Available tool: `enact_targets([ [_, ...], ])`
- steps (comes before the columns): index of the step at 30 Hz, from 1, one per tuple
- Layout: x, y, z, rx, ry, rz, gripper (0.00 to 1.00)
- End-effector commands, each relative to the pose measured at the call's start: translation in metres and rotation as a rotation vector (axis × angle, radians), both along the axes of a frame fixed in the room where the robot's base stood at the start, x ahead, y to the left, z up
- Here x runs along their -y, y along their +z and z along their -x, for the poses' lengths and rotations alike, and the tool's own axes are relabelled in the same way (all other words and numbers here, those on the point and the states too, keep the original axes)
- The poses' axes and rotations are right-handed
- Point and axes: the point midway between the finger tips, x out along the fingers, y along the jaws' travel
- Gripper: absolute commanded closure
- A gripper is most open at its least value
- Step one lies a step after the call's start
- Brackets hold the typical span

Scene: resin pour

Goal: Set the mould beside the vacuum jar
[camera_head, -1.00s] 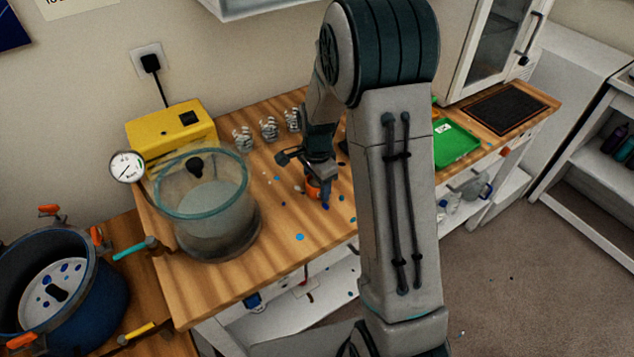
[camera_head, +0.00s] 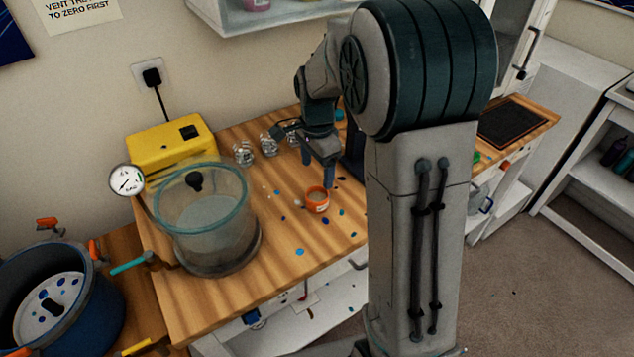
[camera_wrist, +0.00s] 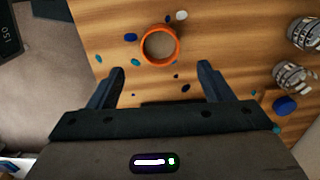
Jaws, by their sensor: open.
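The mould, a small round orange cup (camera_head: 317,200), stands upright on the wooden bench to the right of the vacuum jar. The vacuum jar (camera_head: 203,222) is a clear cylinder with a teal rim, set on a dark base. My gripper (camera_head: 319,172) is open and empty, a little behind and above the mould, and apart from it. In the wrist view the orange mould (camera_wrist: 160,45) lies beyond the two spread fingertips (camera_wrist: 160,80), with nothing between them.
A yellow pump box (camera_head: 170,150) and a pressure gauge (camera_head: 127,181) stand by the jar. A blue pot (camera_head: 60,290) is at the left.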

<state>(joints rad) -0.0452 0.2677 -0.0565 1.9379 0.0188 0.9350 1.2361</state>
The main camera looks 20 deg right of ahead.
Motion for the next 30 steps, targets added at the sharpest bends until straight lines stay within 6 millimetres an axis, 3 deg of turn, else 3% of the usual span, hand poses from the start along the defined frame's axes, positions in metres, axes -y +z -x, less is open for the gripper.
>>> enact_targets([
  [5, 0.0, 0.016, 0.002, 0.004, 0.01, 0.0, 0.26],
  [8, 0.0, 0.026, 0.013, 0.018, 0.07, -0.002, 0.26],
  [11, 0.0, 0.042, 0.035, 0.049, 0.196, -0.001, 0.26],
  [18, -0.001, 0.073, 0.11, 0.143, 0.629, 0.036, 0.26],
  [24, -0.002, 0.079, 0.17, 0.204, 0.977, 0.101, 0.26],
  [30, -0.002, 0.075, 0.206, 0.232, 1.197, 0.158, 0.26],
])
